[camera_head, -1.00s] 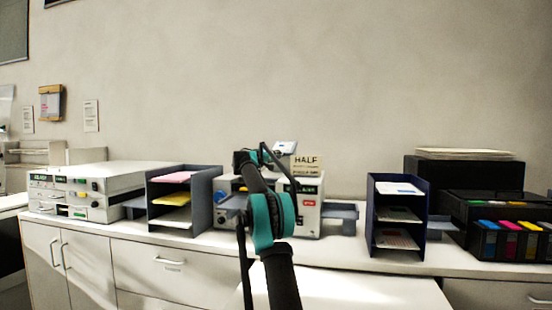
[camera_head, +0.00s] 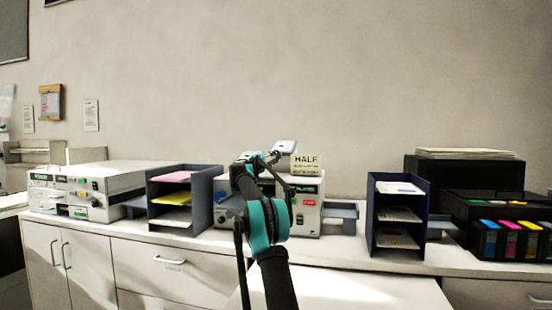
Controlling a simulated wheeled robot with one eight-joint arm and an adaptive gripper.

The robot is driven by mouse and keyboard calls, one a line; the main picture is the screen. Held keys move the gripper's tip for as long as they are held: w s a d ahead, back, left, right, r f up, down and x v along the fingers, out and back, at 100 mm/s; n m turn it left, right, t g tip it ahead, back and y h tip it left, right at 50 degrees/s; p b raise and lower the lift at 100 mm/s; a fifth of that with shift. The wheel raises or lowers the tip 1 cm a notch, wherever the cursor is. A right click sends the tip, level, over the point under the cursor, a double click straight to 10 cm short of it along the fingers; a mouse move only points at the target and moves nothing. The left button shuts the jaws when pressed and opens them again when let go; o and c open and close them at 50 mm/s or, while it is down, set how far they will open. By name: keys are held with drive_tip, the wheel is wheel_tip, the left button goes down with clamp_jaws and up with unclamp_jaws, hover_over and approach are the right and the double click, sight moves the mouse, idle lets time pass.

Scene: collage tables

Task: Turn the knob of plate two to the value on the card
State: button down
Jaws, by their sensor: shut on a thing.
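A card (camera_head: 306,160) reading "HALF" stands on top of a white machine (camera_head: 309,217) at the middle of the counter. Smaller print under the word is too small to read. The machine's front shows a dark label or display and a red patch at its right side. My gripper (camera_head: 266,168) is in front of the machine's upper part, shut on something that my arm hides. The knob and any plate number cannot be made out behind the arm.
A paper sorter (camera_head: 216,190) stands left of the machine and a dark one (camera_head: 373,215) to its right. Another white machine (camera_head: 120,180) is at the far left. A black printer (camera_head: 480,180) with coloured cartridges is at the right. The front counter surface (camera_head: 350,290) is clear.

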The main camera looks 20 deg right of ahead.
drive_tip(key=shift+f+n+h, duration=0.2)
drive_tip(key=shift+n+h, duration=0.4)
drive_tip(key=shift+n, duration=0.4)
drive_tip(key=c, duration=1.3)
unclamp_jaws()
drive_tip(key=shift+o, duration=0.2)
drive_tip(key=v, duration=0.5)
drive_tip(key=shift+w, duration=0.1)
drive_tip(key=s+a, duration=0.2)
drive_tip(key=a, duration=0.1)
drive_tip(key=s+a, duration=0.1)
drive_tip(key=a, duration=0.3)
drive_tip(key=s+a, duration=0.2)
drive_tip(key=a, duration=0.1)
drive_tip(key=shift+s+a, duration=0.3)
drive_tip(key=shift+a, duration=0.05)
